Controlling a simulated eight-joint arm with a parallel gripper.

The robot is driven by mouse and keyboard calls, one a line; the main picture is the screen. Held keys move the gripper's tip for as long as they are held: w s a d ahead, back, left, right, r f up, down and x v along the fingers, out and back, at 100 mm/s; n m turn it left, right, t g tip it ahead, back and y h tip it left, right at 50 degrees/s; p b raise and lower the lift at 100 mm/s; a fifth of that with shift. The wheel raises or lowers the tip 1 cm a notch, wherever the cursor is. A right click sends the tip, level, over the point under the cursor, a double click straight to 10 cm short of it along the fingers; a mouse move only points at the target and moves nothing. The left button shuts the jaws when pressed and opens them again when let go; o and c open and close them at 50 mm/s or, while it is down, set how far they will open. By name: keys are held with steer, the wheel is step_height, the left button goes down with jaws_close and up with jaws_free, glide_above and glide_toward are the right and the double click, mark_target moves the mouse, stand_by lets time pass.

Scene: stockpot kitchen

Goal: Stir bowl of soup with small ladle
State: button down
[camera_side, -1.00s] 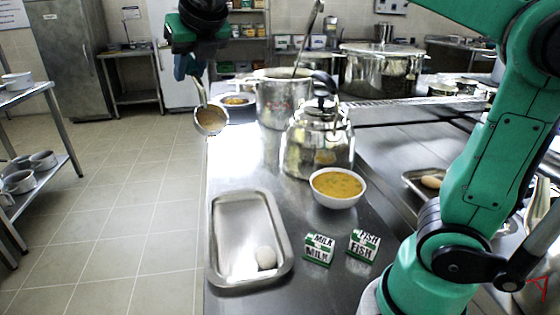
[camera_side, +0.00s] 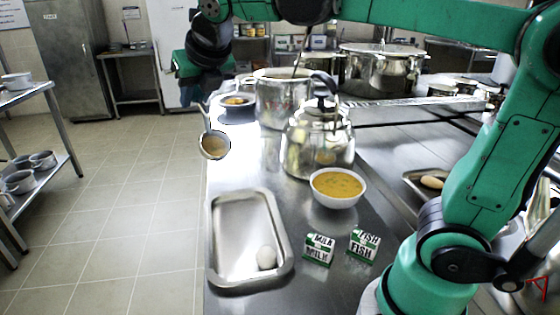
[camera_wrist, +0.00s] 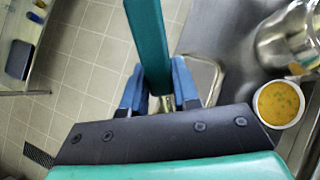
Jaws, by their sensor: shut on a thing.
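A white bowl of yellow-orange soup with green bits (camera_side: 338,187) stands on the steel counter, in front of the kettle. It also shows at the right of the wrist view (camera_wrist: 279,103). The small ladle (camera_side: 215,146) hangs from my gripper (camera_side: 203,97) above the counter's left edge, to the left of the bowl and apart from it. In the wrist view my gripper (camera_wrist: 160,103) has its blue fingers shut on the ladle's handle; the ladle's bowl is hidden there.
A steel kettle (camera_side: 318,145) and a stockpot (camera_side: 283,103) stand behind the soup bowl. A metal tray (camera_side: 238,225) with a white egg (camera_side: 266,257) lies at the front left. Milk (camera_side: 319,249) and fish (camera_side: 363,246) cartons stand at the front. A small bowl (camera_side: 237,102) sits farther back.

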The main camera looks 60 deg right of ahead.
steer(key=s+d+m+g+h, duration=0.1)
steer(key=s+d+m+g, duration=0.5)
steer(key=d, duration=0.6)
steer(key=s+d+m+g, duration=0.2)
steer(key=s+d+m, duration=0.3)
steer(key=d+m, duration=0.6)
steer(key=s+d+f+m+y, duration=0.1)
steer(key=s+d+f+y, duration=0.2)
steer(key=s+d+f, duration=0.4)
step_height(320, 180, down, 4)
steer(key=shift+s+d+f, duration=0.1)
steer(key=shift+s+d, duration=0.2)
steer(key=shift+d, duration=0.45)
